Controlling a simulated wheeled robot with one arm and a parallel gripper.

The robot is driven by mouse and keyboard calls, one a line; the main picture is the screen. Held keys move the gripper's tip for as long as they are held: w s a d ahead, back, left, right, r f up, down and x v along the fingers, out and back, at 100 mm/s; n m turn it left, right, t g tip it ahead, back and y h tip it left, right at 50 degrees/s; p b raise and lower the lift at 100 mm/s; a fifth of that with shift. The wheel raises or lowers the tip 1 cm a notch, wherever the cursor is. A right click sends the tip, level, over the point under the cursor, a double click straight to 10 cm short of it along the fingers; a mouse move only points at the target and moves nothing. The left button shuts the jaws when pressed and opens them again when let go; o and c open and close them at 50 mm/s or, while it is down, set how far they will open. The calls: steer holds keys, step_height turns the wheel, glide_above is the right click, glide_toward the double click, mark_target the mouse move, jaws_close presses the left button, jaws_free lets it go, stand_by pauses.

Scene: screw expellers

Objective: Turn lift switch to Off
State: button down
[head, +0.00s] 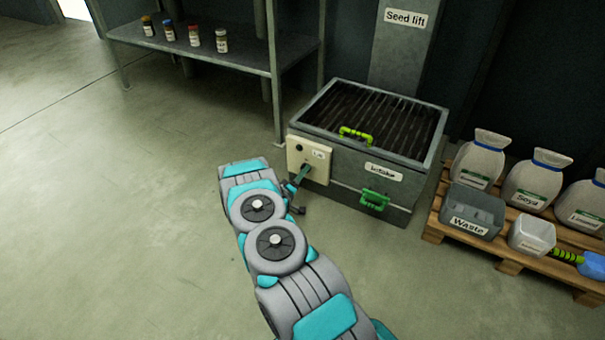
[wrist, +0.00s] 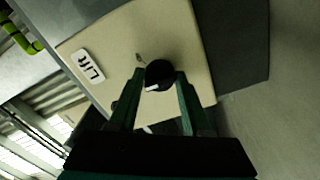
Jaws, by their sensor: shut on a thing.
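The lift switch is a round black knob (wrist: 160,74) with a white pointer mark, on a cream panel (head: 296,158) labelled "Lift". The panel also fills the middle of the wrist view (wrist: 190,35). In the wrist view the pointer sits at the knob's lower left; a small mark on the panel above the knob is too small to read. My gripper (wrist: 160,80) is shut on the knob, one finger on each side.
The panel is on the grey seed lift intake box (head: 345,173), which has a green front handle (head: 375,200) and a yellow-green handle (head: 356,135) on its grate. A shelf (head: 250,58) with jars stands behind left. A pallet (head: 478,246) with sacks and bins is at right. The left floor is clear.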

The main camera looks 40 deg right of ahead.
steer(key=shift+c, duration=1.8)
jaws_free()
steer(key=v, duration=0.7)
steer(key=shift+s+a, duration=0.15)
steer(key=shift+a, duration=0.2)
